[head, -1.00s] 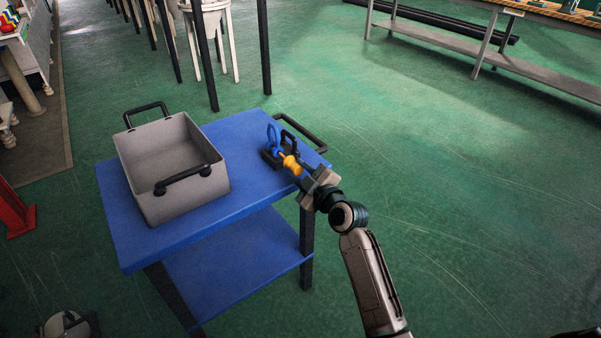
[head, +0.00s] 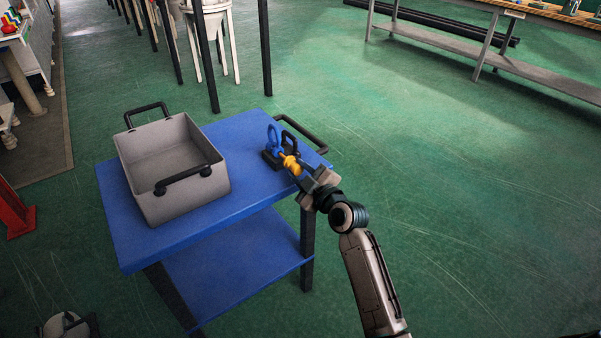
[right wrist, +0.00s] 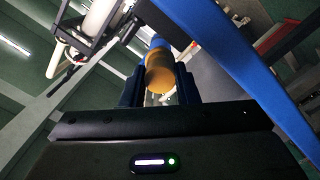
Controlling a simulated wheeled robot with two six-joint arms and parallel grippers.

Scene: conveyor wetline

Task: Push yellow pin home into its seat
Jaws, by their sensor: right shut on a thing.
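The yellow pin (head: 291,164) is at the right part of the blue cart top. My right gripper (head: 299,171) is shut on it, and in the right wrist view the pin's rounded end (right wrist: 160,74) sits between the two fingers (right wrist: 160,88). A dark block (head: 271,159) with a blue ring (head: 272,137) stands on the cart just beyond the pin. The pin points toward this block. I cannot tell how deep it sits, as the contact is small and partly hidden. My left gripper is not in view.
A grey open bin (head: 160,205) with black handles stands on the left of the blue cart (head: 235,200). A black cart handle (head: 300,132) rises close behind the block. Green floor lies free to the right. Tables and racks stand farther back.

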